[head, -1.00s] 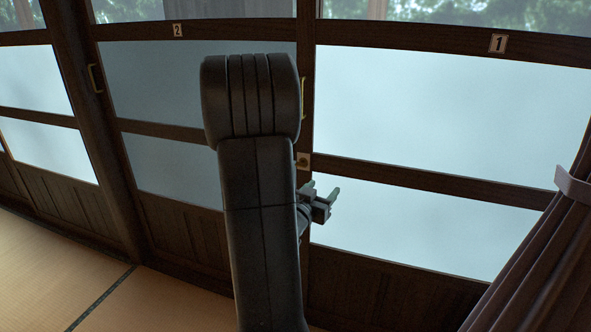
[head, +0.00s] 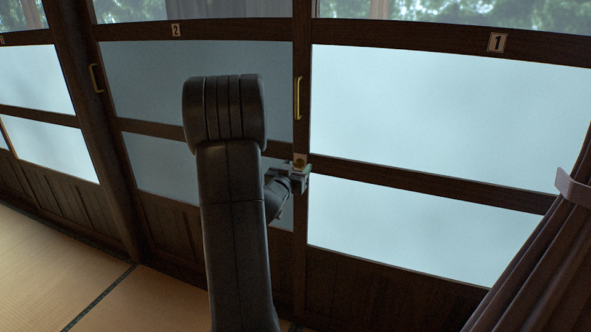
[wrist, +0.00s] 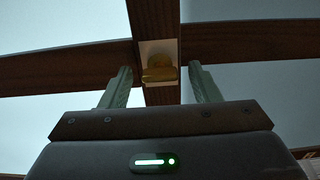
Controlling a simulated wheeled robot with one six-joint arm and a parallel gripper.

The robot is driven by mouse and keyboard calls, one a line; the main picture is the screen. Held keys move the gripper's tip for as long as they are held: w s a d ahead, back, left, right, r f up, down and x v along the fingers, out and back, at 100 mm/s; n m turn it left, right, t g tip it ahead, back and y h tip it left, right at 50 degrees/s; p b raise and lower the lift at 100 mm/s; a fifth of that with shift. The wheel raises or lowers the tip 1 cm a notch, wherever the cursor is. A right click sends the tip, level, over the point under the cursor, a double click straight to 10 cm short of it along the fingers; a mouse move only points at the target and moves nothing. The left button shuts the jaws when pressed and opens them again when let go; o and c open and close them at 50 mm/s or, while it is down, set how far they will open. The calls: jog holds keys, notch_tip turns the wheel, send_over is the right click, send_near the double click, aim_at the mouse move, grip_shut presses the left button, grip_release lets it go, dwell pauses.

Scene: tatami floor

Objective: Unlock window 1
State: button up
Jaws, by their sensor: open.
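Window 1 (head: 440,105) is the right-hand sliding panel with pale panes and a dark wooden frame, labelled "1". A small brass lock knob on a pale plate (head: 300,160) sits on its left upright, below a brass pull handle (head: 297,98). In the wrist view, the brass lock (wrist: 158,68) shows just beyond and between the fingertips. My gripper (wrist: 160,80) is open, with one green finger on either side of the lock. In the head view my gripper (head: 298,172) is at the lock and partly covers its plate. I cannot tell whether the fingers touch it.
Window 2 (head: 135,80) stands at the left, with a brass handle (head: 96,78) on its left upright. A tied brown curtain (head: 545,255) hangs at the right. Tatami floor (head: 50,260) is clear at the lower left.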

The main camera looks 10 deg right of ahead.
jog(key=c, duration=1)
jog(key=shift+f+m+b, duration=0.1)
jog(key=shift+m+b, duration=0.2)
jog(key=shift+b, duration=0.05)
jog(key=m+b, duration=0.3)
jog(key=shift+f+b, duration=0.15)
jog(key=shift+b, duration=0.15)
jog(key=m+b, duration=0.3)
jog(key=m, duration=0.2)
jog(key=shift+b, duration=0.3)
jog(key=m+b, duration=0.4)
jog(key=m, duration=0.1)
jog(key=shift+m+b, duration=1.05)
jog(key=shift+m, duration=1.05)
jog(key=shift+r, duration=0.2)
